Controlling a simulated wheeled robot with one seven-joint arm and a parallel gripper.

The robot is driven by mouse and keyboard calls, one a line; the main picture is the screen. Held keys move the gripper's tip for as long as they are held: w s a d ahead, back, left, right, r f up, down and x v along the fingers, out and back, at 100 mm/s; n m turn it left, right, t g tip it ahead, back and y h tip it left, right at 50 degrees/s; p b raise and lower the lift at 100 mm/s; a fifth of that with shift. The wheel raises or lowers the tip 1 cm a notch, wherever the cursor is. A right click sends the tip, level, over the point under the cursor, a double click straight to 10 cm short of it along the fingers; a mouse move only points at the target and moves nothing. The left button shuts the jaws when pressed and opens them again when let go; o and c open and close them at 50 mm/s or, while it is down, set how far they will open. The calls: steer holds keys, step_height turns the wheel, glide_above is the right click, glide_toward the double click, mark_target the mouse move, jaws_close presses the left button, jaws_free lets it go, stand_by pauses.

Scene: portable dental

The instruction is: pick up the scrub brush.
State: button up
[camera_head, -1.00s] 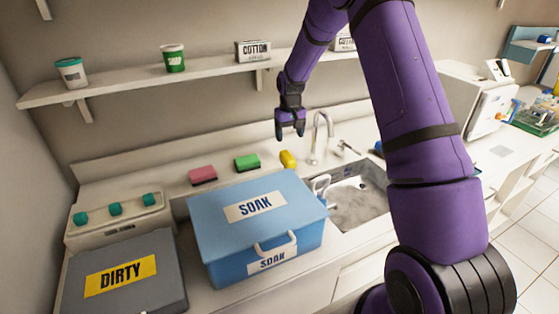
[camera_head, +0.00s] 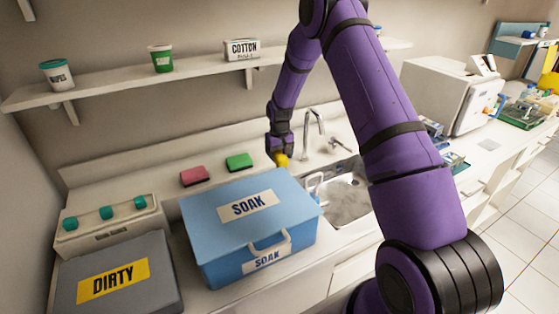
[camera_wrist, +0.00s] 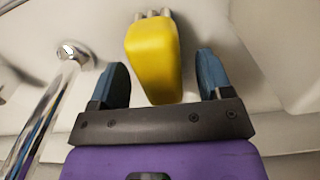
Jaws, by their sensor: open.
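The scrub brush is the yellow thing (camera_wrist: 153,62) in the wrist view, with pale bristle-like tufts at its far end. In the head view its yellow body (camera_head: 281,160) shows just under my gripper (camera_head: 279,152), behind the blue SOAK box. In the wrist view my gripper (camera_wrist: 163,82) has its two blue fingers apart, one on each side of the brush's near part. Gaps show between the fingers and the brush, so it is not held.
The blue SOAK box (camera_head: 225,228) stands in front of the brush. The faucet (camera_head: 316,128) and sink (camera_head: 345,196) are close on the right. Pink (camera_head: 194,175) and green (camera_head: 239,161) sponges lie to the left. A shelf (camera_head: 110,88) runs along the wall above.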

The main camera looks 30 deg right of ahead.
mark_target(280, 154)
steer(key=shift+f, duration=0.95)
steer(key=c, duration=1)
steer(key=shift+r, duration=0.15)
step_height(280, 154, up, 10)
steer(key=shift+f, duration=0.15)
